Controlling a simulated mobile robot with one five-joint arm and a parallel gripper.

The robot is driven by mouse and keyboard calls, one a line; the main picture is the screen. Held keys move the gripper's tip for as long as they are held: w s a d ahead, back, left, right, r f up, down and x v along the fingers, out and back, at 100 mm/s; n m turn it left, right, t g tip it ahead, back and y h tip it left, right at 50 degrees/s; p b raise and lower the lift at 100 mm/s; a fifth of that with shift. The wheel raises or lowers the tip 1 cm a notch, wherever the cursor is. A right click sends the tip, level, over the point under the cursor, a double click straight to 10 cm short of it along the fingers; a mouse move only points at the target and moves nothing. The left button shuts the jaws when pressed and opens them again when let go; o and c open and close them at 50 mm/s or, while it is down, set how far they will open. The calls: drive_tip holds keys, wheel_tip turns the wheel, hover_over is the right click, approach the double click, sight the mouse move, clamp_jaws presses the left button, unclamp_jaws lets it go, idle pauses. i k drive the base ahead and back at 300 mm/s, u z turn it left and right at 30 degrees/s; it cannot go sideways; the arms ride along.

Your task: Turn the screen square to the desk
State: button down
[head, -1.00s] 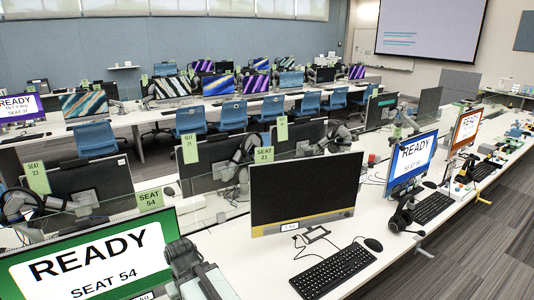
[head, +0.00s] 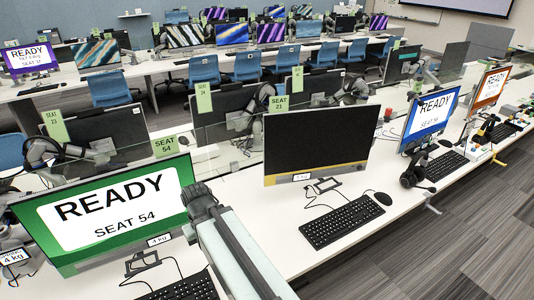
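The black blank screen (head: 316,138) stands upright on the desk (head: 262,215), with a yellow strip and a small weight label along its bottom edge. Its lower edge runs less steeply than the desk's front edge and its keyboard, so it looks turned out of line with them. The green screen reading READY SEAT 54 (head: 70,240) stands to its left. My gripper (head: 199,190) is at the end of my arm, in front of the green screen's right edge and left of the black screen, apart from the black one. I see it from behind; its fingers are not clear.
A keyboard (head: 345,221) and mouse (head: 383,198) lie before the black screen. A headset (head: 413,170) and the blue READY screen (head: 430,118) stand to the right. A glass divider with seat cards (head: 278,104) runs behind. Bare desktop lies between the green and black screens.

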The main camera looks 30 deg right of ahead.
sight(299, 146)
drive_tip(key=u, duration=1.15)
drive_tip(key=k, duration=1.65)
drive_tip(key=z, duration=1.25)
drive_tip(key=i, duration=1.05)
drive_tip(key=u, duration=0.05)
